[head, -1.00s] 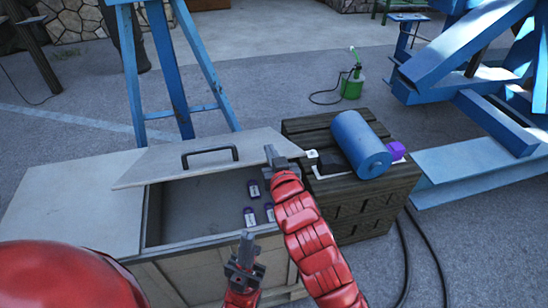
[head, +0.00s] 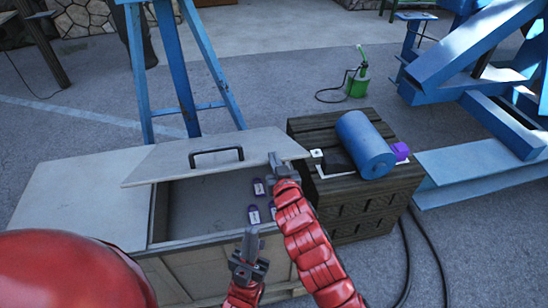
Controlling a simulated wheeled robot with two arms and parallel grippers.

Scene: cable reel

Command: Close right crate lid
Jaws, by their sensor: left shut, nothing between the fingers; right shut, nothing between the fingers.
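The right crate lid (head: 175,158) is a pale panel with a dark bar handle (head: 216,154). It is raised and tilted over the back of the open crate compartment (head: 205,205). My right gripper (head: 273,160) is shut at the lid's right end, close to its edge; I cannot tell whether it touches. My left gripper (head: 250,236) is shut and empty, lower, in front of the compartment's front rim. Several small purple-and-white items (head: 258,187) lie inside the compartment, partly hidden by my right arm.
The crate's left top (head: 85,200) is flat and clear. A dark wooden crate (head: 365,200) with a blue cylinder (head: 365,145) and a purple item (head: 401,151) stands close on the right. A blue frame (head: 175,70) stands behind. Dark cables lie on the ground at right.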

